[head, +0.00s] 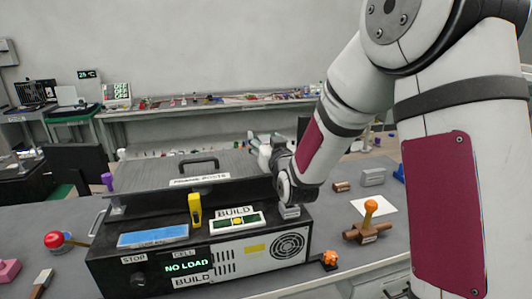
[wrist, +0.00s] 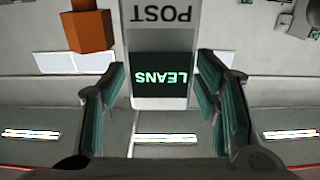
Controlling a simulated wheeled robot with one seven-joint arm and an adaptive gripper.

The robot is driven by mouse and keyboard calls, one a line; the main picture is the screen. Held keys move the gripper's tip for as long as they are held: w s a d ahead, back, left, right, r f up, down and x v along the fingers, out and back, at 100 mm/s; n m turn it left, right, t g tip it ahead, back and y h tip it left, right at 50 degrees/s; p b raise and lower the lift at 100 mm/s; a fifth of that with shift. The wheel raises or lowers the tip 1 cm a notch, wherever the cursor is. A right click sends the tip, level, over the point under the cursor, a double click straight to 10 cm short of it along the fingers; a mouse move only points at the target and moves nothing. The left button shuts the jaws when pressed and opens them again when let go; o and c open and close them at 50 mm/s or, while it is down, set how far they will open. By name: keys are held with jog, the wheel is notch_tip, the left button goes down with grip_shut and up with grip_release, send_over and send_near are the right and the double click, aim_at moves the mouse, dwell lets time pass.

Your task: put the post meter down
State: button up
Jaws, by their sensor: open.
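The post meter (wrist: 161,55) is a light grey, upright-sided device in the wrist view. It shows upside down, with the word POST and a dark screen (wrist: 160,77) reading LEANS in green. My gripper (wrist: 163,82) is open, with one finger on each side of the meter. A narrow gap seems to show on each side, but contact is hard to judge. In the head view my gripper (head: 262,150) is small and partly hidden by my wrist, behind the black machine. I cannot pick out the meter there for sure.
The black machine (head: 170,262) with a NO LOAD display stands in front. Right of it are an orange-knobbed lever (head: 370,215), an orange knob (head: 330,259) and a grey block (head: 373,176). A red-knobbed lever (head: 55,240) is at left. An orange-brown block (wrist: 90,30) shows near the meter.

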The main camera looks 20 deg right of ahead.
grip_shut()
jog(key=shift+r, duration=0.15)
jog(key=shift+w+r, duration=0.1)
jog(key=shift+r, duration=0.5)
notch_tip(320, 180, up, 2)
jog(key=shift+r+b, duration=0.1)
jog(key=shift+b, duration=0.2)
jog(key=s+r+p, duration=0.1)
jog(key=s+p, duration=0.6)
jog(key=s, duration=0.9)
jog(key=shift+r+p, duration=0.2)
jog(key=shift+p, duration=0.1)
